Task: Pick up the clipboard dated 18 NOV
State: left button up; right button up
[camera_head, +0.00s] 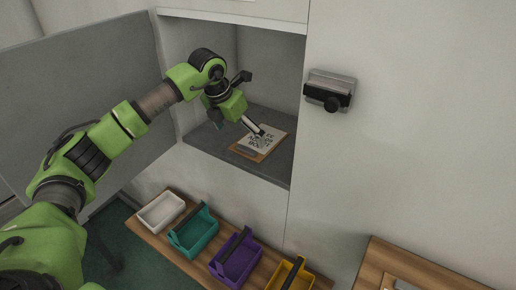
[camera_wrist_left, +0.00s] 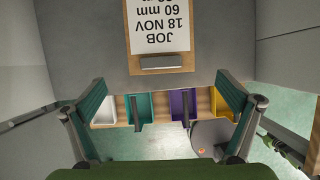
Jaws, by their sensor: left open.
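The clipboard (camera_head: 262,139) lies flat on the grey shelf of an open wall cupboard in the head view. It has a brown board and a white sheet. In the left wrist view the clipboard (camera_wrist_left: 158,62) is at the top, with its metal clip toward me, and its sheet reads JOB, 18 NOV, 60 mm upside down. My left gripper (camera_head: 240,130) reaches into the cupboard just above the clipboard. In the left wrist view its fingers (camera_wrist_left: 162,92) are wide apart with nothing between them. My right gripper is not in view.
The cupboard shelf (camera_head: 225,146) has walls at both sides and an open door at left. Below, a wooden bench holds a white tray (camera_head: 161,211), a teal bin (camera_head: 193,235), a purple bin (camera_head: 236,258) and a yellow bin (camera_head: 290,276). A grey device (camera_head: 331,90) juts from the wall.

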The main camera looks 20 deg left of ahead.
aim_at(248, 148)
pick_arm(q)
jog(key=shift+w+f, duration=0.3)
jog(key=shift+f, duration=0.2)
jog(key=shift+w+d+f+b, duration=0.1)
jog(key=shift+w+f+b, duration=0.15)
jog(key=shift+f+b, duration=0.4)
jog(key=b+x, duration=0.1)
jog(key=x, duration=0.2)
jog(key=shift+w+d+f+b, duration=0.1)
jog(key=shift+w+f+b, duration=0.1)
jog(key=shift+b, duration=0.2)
jog(key=shift+w+f, duration=0.15)
jog(key=shift+c, duration=1.2)
jog(key=c, duration=1.9)
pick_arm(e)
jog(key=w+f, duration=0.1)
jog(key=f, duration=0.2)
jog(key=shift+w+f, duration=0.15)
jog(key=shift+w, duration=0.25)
